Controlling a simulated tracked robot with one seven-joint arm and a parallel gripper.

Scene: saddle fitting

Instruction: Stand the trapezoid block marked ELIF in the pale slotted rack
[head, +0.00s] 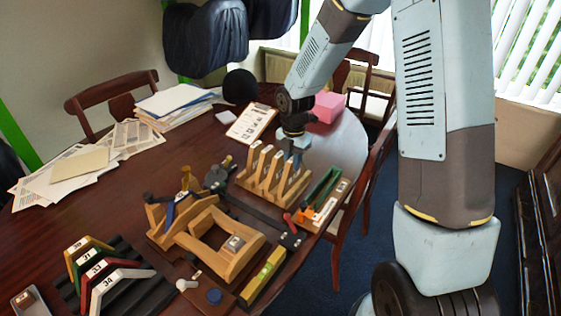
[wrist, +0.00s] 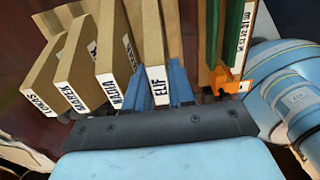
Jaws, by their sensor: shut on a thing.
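The ELIF block (wrist: 158,84) is a tan slab with a white label, seen end-on in the wrist view. My gripper (wrist: 162,92) is shut on it, with blue fingers on either side. In the head view my gripper (head: 297,143) is above the right end of the pale slotted rack (head: 262,190). Several tan blocks stand there in a row. In the wrist view, labelled blocks LUKAS (wrist: 50,85) and MAREK (wrist: 78,80) and another (wrist: 113,75) stand left of ELIF. The foot of ELIF is hidden, so I cannot tell whether it is seated.
A green piece in an orange holder (head: 322,200) stands close right of the rack. A wooden frame (head: 220,240) and dark clamp (head: 218,175) lie left of it. A clipboard (head: 252,122) and pink block (head: 328,107) are behind. Numbered angled pieces (head: 100,268) stand front left.

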